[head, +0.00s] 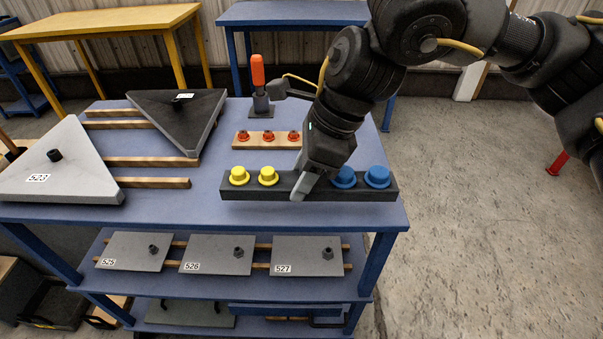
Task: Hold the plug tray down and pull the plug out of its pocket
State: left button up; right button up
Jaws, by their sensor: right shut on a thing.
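The plug tray (328,194) is a long dark bar along the front of the blue table. Two yellow plugs (239,176) sit in its left part and two blue plugs (377,177) in its right part. My right gripper (300,186) comes down from above at the tray's middle, between the yellow and the blue plugs. It is shut on the tray, with one finger showing against the front face. The other finger and the tray top under the gripper are hidden. My left gripper is not in view.
Behind the tray, a wooden strip (252,145) holds several red-orange plugs. An orange-handled clamp (258,75) stands at the back. Grey panel 523 (75,170) and a dark panel (180,115) lie on wooden rails at left. Several grey panels lie on the shelf below.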

jog(key=shift+w+f+b, duration=0.55)
jog(key=shift+w+f, duration=2.1)
jog(key=shift+w, duration=0.25)
jog(key=shift+f, duration=0.3)
